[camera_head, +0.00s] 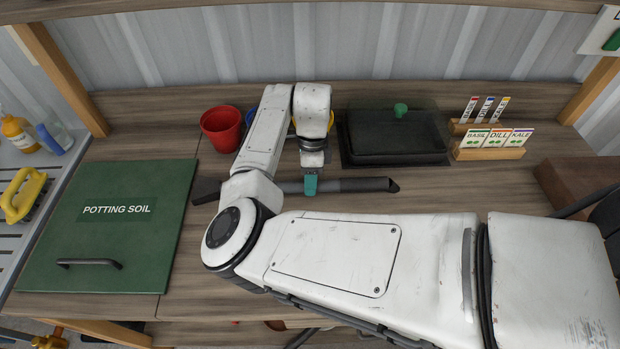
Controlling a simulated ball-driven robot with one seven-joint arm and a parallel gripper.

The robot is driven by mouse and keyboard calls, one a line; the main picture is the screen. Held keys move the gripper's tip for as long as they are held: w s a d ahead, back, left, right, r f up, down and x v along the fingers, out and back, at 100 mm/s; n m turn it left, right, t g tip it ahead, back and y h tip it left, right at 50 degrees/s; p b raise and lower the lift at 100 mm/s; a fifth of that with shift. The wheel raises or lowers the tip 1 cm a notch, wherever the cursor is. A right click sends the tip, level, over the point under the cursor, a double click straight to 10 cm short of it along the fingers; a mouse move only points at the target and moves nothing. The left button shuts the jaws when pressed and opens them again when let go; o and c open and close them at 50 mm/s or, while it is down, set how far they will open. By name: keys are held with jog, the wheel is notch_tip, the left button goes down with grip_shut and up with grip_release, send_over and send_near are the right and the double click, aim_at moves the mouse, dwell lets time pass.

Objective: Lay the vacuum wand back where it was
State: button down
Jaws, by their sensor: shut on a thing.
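The vacuum wand (355,185) is a long dark grey tube with a slanted open tip at its right end. It lies level across the middle of the wooden bench, in front of the black tray. Its left part passes behind my arm, and a wider dark end (205,190) shows left of the arm. My gripper (310,186), with a teal fingertip showing, points down and is shut on the wand near its middle. I cannot tell whether the wand touches the bench top or is held just above it.
A green potting soil lid (115,250) covers the bench's left. A red pot (221,128) stands at the back; blue and yellow ones are partly hidden behind my arm. A black tray (395,155) with a dark cover and seed packet holders (488,154) stand at the back right.

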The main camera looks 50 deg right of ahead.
jog(key=c, duration=0.7)
grip_release()
jog(key=b+v, duration=0.1)
jog(key=v, duration=0.9)
jog(key=shift+r, duration=0.4)
